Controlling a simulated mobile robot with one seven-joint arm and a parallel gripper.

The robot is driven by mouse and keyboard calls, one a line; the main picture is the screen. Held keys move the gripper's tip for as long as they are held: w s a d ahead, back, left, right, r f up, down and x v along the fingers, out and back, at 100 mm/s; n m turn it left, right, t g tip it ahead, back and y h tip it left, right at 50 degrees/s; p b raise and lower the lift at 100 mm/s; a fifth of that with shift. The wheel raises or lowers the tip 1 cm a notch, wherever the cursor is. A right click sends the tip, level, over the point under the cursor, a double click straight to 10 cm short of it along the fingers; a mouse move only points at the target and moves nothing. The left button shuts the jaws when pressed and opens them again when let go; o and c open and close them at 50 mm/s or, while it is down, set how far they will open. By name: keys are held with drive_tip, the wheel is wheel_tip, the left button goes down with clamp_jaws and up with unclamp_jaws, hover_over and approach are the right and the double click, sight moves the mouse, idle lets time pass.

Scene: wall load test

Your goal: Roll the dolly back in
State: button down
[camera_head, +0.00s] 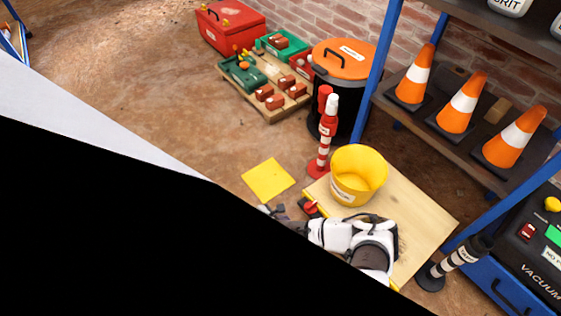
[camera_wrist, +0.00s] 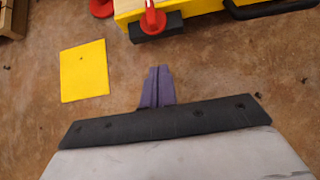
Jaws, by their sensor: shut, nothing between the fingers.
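The dolly (camera_head: 425,225) is a pale wooden platform with a yellow edge, on the floor at the lower right of the head view. A yellow bucket (camera_head: 358,177) stands on it. In the wrist view its yellow edge (camera_wrist: 190,8) shows at the top, with a red caster part (camera_wrist: 152,20) and a black handle (camera_wrist: 272,9). My gripper (camera_wrist: 158,70) is shut and empty, above the floor just short of that edge. In the head view my gripper (camera_head: 268,210) is by the dolly's left corner, and my white arm hides part of the platform.
A yellow floor square (camera_head: 268,179) lies left of the dolly. A red-and-white post (camera_head: 326,140) stands behind it, and a black-and-white post (camera_head: 458,258) at its right. A blue shelf rack with orange cones (camera_head: 462,103) and a black bin (camera_head: 340,98) stand beyond.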

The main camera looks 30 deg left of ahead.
drive_tip(key=w+d+f+b, duration=0.2)
drive_tip(key=w+f, duration=0.1)
drive_tip(key=w, duration=0.4)
drive_tip(key=shift+w+d+f+b, duration=0.25)
drive_tip(key=shift+d+f+b, duration=0.05)
drive_tip(key=shift+f, duration=0.1)
